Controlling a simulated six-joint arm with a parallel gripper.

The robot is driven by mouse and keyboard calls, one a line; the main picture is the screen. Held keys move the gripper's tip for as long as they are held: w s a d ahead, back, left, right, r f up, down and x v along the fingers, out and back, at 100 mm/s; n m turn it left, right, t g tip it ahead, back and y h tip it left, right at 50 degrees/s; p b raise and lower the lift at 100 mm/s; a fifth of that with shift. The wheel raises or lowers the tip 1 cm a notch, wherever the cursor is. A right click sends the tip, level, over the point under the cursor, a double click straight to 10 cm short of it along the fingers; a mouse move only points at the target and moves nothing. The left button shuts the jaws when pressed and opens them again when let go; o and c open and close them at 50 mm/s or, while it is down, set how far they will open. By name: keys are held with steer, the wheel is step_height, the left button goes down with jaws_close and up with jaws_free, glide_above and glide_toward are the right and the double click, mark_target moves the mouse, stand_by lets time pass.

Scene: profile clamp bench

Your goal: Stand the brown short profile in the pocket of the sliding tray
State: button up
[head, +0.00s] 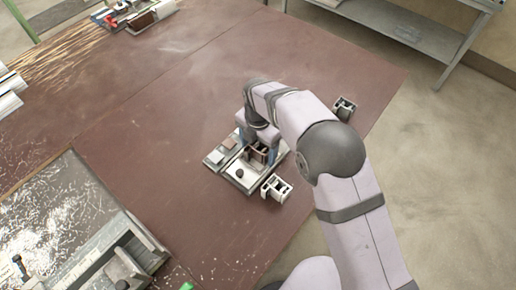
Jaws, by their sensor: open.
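The brown short profile (259,152) stands upright at the back right of a small light-grey fixture on the bench. My gripper (258,148) points down over it, with its bluish fingers on either side of the profile. The gripper is open; whether a finger touches the profile is too small to tell. The fixture, which appears to carry the sliding tray (214,158), has light plates, a flat brownish patch and dark knobs. The pocket cannot be made out; my gripper and arm cover part of that area, so I cannot tell whether the profile's foot is in it.
A pale profile piece (277,188) stands at the fixture's front right corner. Another grey profile (344,108) stands to the right, beyond my arm. A metal machine (110,255) fills the lower left. The reddish-brown bench top (150,130) is clear left of and behind the fixture.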

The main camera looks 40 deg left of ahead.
steer(key=shift+r, duration=0.1)
step_height(320, 180, up, 7)
steer(key=b, duration=0.2)
steer(key=shift+b, duration=0.3)
steer(key=shift+r, duration=0.1)
